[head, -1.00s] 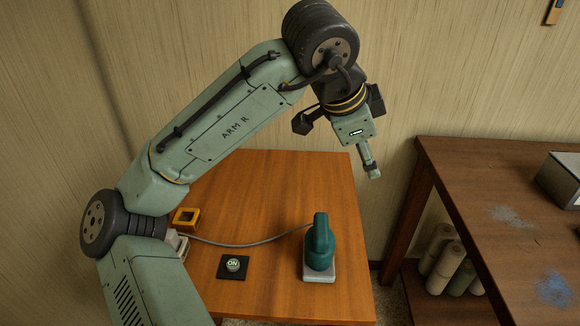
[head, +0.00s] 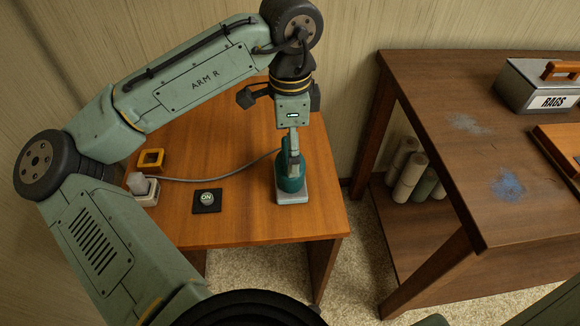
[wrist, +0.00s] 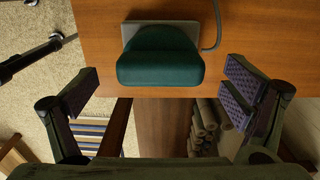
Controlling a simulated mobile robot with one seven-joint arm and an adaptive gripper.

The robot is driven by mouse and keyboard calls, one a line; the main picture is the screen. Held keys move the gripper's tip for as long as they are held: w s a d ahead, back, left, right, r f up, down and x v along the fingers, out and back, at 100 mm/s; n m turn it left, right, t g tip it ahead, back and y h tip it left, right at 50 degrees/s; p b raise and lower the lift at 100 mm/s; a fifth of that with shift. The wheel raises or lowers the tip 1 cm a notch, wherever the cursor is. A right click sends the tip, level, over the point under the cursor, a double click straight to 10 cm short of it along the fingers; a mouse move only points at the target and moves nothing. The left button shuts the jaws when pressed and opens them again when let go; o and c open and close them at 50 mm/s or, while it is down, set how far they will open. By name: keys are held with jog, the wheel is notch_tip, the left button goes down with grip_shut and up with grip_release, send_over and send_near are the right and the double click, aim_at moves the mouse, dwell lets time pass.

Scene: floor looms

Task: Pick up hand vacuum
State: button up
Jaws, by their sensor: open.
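The teal hand vacuum (head: 291,182) stands on a pale grey base (head: 293,197) near the right side of the small wooden table. A grey cord runs from it to the left. My gripper (head: 293,147) points down over the vacuum and hides part of its top in the head view. In the wrist view the teal vacuum (wrist: 160,62) lies between and beyond the two fingers of my gripper (wrist: 160,90). The fingers are spread wide, with a gap on each side, and hold nothing.
A darker workbench (head: 430,110) stands to the right, with a rags box (head: 535,90) on top and rolls (head: 410,172) below.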

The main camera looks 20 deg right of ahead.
notch_tip(320, 180, down, 2)
jog(key=shift+r, duration=0.1)
jog(key=c, duration=2)
